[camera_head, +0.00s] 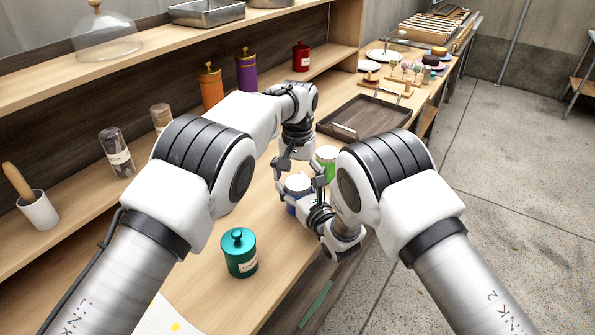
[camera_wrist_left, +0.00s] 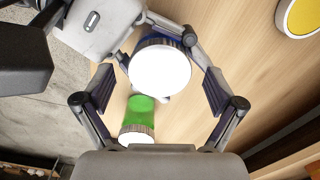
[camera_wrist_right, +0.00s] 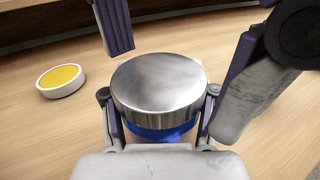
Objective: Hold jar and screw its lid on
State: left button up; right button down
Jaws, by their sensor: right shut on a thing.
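A blue jar (camera_head: 291,207) stands on the wooden counter, mostly covered by my grippers in the head view. A round silvery lid (camera_wrist_right: 160,82) sits level on its top; in the left wrist view the lid (camera_wrist_left: 160,72) looks plain white. I cannot tell whether it is screwed tight. My right gripper (camera_wrist_right: 158,100) is shut on the jar from the side, just under the lid. My left gripper (camera_wrist_left: 160,88) is open above the jar, its fingers apart on either side of the lid and not visibly touching it.
A green jar (camera_head: 327,158) stands close behind the blue jar. A teal canister (camera_head: 239,253) stands nearer, to the left. A dark wooden tray (camera_head: 368,116) lies beyond. A yellow-topped white round thing (camera_wrist_right: 60,80) lies on the counter. Orange (camera_head: 210,87) and purple (camera_head: 246,72) canisters line the back.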

jog(key=shift+c, duration=1.2)
grip_release()
pick_arm(q)
notch_tip(320, 180, up, 12)
jog(key=shift+f, duration=0.1)
pick_arm(e)
jog(key=v, duration=0.8)
